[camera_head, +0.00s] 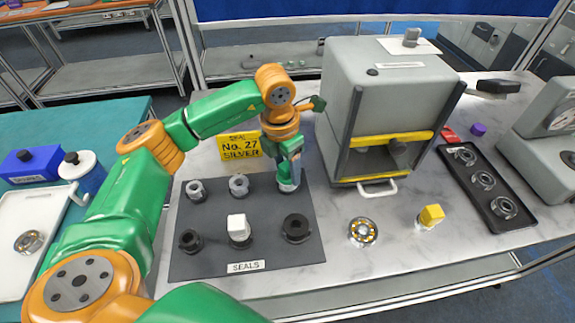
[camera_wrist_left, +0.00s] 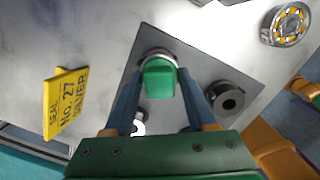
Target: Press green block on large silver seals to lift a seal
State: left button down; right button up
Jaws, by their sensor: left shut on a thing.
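The dark seal mat (camera_head: 215,215) holds three silver seals at the back and black ones in front. My left gripper (camera_head: 289,168) points down over the large silver seal (camera_head: 289,186) at the back right of the mat. It is shut on the green block (camera_wrist_left: 160,80), which also shows in the left wrist view between the two fingers. The block covers most of the silver seal (camera_wrist_left: 156,53) there; only its rim shows. I cannot tell whether block and seal are pressed together. Smaller silver seals (camera_head: 239,186) (camera_head: 195,191) stand to the left. My right gripper is not in view.
A white block (camera_head: 238,225) sits on the front middle black seal; the large black seal (camera_head: 296,229) is right of it. A yellow "No. 27 SILVER" sign (camera_head: 240,147) stands behind. A grey press (camera_head: 385,80), a bearing (camera_head: 362,231) and a yellow block (camera_head: 431,214) are to the right.

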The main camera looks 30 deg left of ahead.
aim_at(287, 165)
pick_arm(q)
notch_tip(287, 165, up, 2)
jog(key=shift+w+p, duration=0.15)
jog(key=shift+p, duration=0.4)
notch_tip(287, 165, up, 5)
jog(key=p, duration=0.3)
jog(key=shift+p, duration=0.35)
jog(key=shift+f, duration=0.1)
